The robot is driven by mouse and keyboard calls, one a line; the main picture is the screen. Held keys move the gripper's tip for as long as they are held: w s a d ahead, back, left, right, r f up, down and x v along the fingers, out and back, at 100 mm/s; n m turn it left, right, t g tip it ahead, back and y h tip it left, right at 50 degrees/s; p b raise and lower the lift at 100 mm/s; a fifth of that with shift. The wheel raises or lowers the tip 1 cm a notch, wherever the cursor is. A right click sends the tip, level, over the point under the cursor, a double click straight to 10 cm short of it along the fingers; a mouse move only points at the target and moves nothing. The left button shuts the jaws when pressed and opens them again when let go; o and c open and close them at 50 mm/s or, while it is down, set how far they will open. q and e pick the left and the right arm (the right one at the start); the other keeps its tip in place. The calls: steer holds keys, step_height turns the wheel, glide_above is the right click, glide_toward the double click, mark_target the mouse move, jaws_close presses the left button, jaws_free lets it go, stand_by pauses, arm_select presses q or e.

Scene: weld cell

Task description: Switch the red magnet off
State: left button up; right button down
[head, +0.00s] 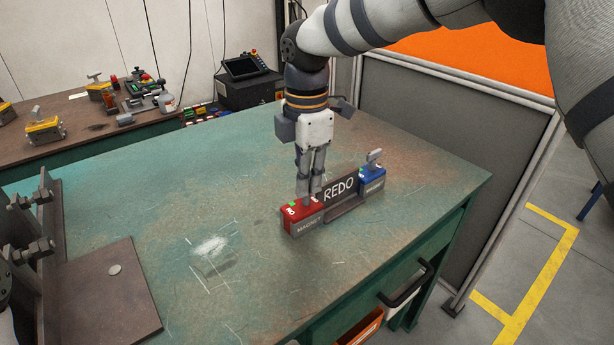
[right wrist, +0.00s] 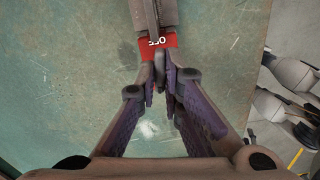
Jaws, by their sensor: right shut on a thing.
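The red magnet (head: 301,217) sits on the green worktable, at the left end of a dark plate marked REDO (head: 340,189). A blue magnet (head: 372,184) with a grey lever on top stands at the plate's right end. My right gripper (head: 309,190) comes down from above onto the red magnet and is shut on its lever, which the fingers mostly hide. In the right wrist view the red magnet (right wrist: 172,41) shows an OFF label beside the grey lever (right wrist: 159,62) at my fingertips. The lever's exact setting is hard to tell. My left gripper is not in view.
The green worktable (head: 190,205) is clear in its middle, with a whitish scuffed patch (head: 211,246). A brown plate with clamps (head: 100,290) stands at left. A back bench (head: 85,140) carries yellow magnets and tools. A grey screen (head: 440,140) borders the right.

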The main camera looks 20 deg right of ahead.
steer(key=m, duration=0.3)
steer(key=shift+r+m+p, duration=0.15)
steer(key=shift+m+p, duration=0.15)
steer(key=shift+p, duration=0.05)
steer(key=m, duration=0.8)
steer(key=shift+m+p, duration=0.35)
steer(key=shift+m, duration=0.05)
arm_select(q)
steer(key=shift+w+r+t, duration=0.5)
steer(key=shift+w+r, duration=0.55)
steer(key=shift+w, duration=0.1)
arm_select(e)
steer(key=shift+m, duration=1.9)
steer(key=c, duration=1.7)
jaws_free()
